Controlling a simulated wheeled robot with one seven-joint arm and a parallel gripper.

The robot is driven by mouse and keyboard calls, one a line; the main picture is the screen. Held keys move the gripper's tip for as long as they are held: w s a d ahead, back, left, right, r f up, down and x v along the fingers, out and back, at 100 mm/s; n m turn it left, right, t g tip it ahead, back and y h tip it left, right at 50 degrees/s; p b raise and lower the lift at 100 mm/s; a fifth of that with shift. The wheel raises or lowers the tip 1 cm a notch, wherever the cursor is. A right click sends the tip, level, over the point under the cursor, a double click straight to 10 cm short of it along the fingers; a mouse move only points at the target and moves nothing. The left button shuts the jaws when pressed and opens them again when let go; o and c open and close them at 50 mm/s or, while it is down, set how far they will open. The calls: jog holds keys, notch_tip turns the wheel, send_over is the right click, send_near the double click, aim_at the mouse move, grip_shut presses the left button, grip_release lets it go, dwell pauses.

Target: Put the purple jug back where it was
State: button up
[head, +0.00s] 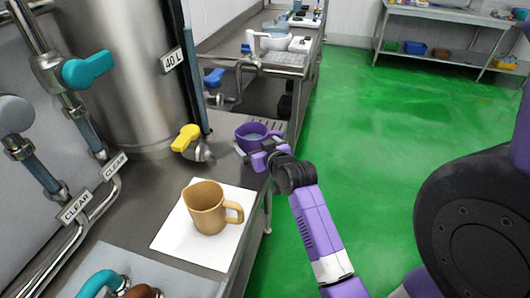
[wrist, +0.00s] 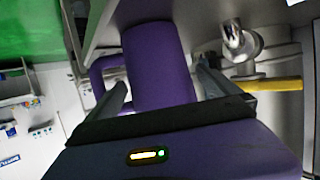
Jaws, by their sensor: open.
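The purple jug (head: 249,130) stands on the steel counter's right edge, just right of the yellow-handled tap (head: 186,138). It seems to hold something pale, too small to tell what. My gripper (head: 266,152) is at the jug's near side. In the wrist view the jug (wrist: 158,62) fills the space between the two fingers of my gripper (wrist: 162,85), its handle to the left. The fingers are apart, one on each side of the jug. I cannot tell whether they touch it.
A tan jug (head: 207,207) stands on a white mat (head: 174,237) nearer on the counter. Another bench (head: 270,62) stands beyond. The green floor (head: 385,130) to the right is clear.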

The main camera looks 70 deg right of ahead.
jog(key=v, duration=1)
jog(key=shift+b, duration=0.3)
notch_tip(320, 180, up, 5)
jog(key=a+t+h, duration=0.2)
jog(key=s+a+f+n+t+y, duration=0.1)
jog(key=s+a+n+t+y, duration=0.2)
jog(key=a, duration=1.3)
jog(key=s+a+f+n+y, duration=0.1)
jog(key=s+a+y, duration=0.3)
jog(key=a, duration=0.4)
jog(key=s+a+f+n+y, duration=0.2)
jog(key=s+a+n+y, duration=0.2)
jog(key=s+a, duration=0.3)
jog(key=shift+s+a+f+n+y, duration=0.2)
jog(key=shift+a+f+n+y, duration=0.1)
jog(key=shift+a, duration=0.3)
